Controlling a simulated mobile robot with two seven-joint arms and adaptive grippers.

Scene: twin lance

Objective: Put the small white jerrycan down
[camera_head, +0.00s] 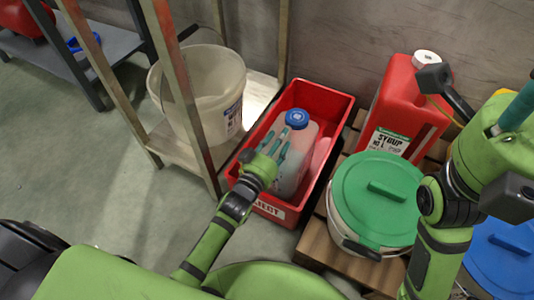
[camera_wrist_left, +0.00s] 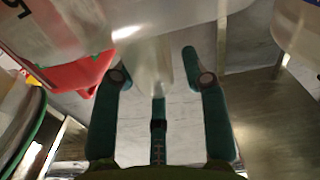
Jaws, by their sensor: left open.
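The small white jerrycan (camera_head: 295,165), translucent with a blue cap (camera_head: 297,118), stands inside the red bin (camera_head: 338,112), whose front label ends in "JECT". Whether its base rests on the bin floor is hidden. My left gripper (camera_head: 277,146) is at the jerrycan's left side in the head view, with its teal fingers apart. In the left wrist view the open fingers (camera_wrist_left: 158,65) stand on either side of a narrow translucent part, with a gap on its right. My right arm is at the right of the head view; a teal part (camera_head: 516,108) shows at the edge, its jaw state unclear.
A white bucket (camera_head: 212,85) stands on a wooden-framed shelf left of the bin. A red syrup jerrycan (camera_head: 408,105) and a green-lidded bucket (camera_head: 378,195) stand on a pallet to the right. A blue lid (camera_head: 500,255) shows at lower right. Shelf posts are close to my left gripper.

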